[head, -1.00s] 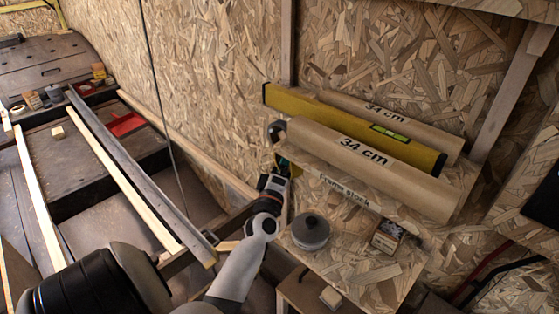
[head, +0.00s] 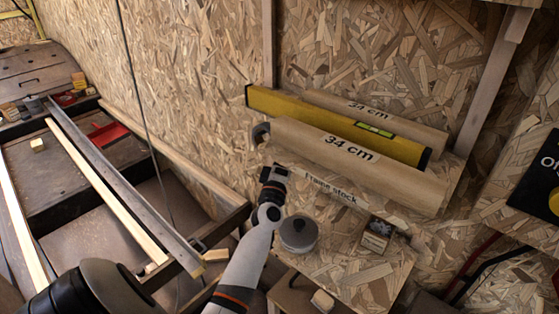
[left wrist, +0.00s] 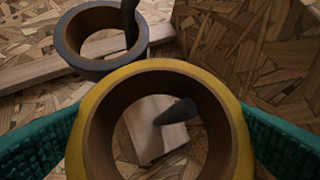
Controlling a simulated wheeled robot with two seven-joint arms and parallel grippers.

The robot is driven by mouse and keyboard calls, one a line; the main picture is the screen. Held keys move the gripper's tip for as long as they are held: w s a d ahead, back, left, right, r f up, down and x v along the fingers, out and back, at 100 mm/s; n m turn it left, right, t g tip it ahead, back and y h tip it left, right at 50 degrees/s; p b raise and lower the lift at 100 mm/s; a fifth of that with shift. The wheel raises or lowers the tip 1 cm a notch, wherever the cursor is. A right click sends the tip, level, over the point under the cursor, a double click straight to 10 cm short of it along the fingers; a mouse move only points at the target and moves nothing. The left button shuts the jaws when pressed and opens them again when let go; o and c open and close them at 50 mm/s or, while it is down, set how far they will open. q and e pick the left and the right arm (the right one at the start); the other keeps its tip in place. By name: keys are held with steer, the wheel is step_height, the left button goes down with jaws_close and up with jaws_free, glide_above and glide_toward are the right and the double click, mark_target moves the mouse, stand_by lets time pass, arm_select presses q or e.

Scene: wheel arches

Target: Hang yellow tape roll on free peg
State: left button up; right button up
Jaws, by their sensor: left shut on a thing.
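The yellow tape roll (left wrist: 235,115) is held between the teal fingers of my left gripper (left wrist: 160,140), its open ring facing the left wrist camera. Through its hole I see a dark peg (left wrist: 176,112) on a pale wooden piece (left wrist: 150,135). I cannot tell whether the peg's tip is inside the ring. In the head view my left gripper (head: 274,174) is beside the shelf's left end, and the yellow roll is hidden. My right gripper is out of view.
A trailer-like frame with long bars (head: 110,170) lies left.

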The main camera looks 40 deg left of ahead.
arm_select(q)
steer(key=shift+w+b, duration=0.3)
steer(key=shift+w, duration=0.5)
steer(key=shift+w+f+b, duration=0.55)
steer(key=shift+w, duration=0.05)
steer(key=o, duration=0.8)
steer(key=shift+o, duration=0.2)
steer(key=shift+f, duration=0.1)
steer(key=v, duration=1.2)
steer(key=shift+b, duration=0.3)
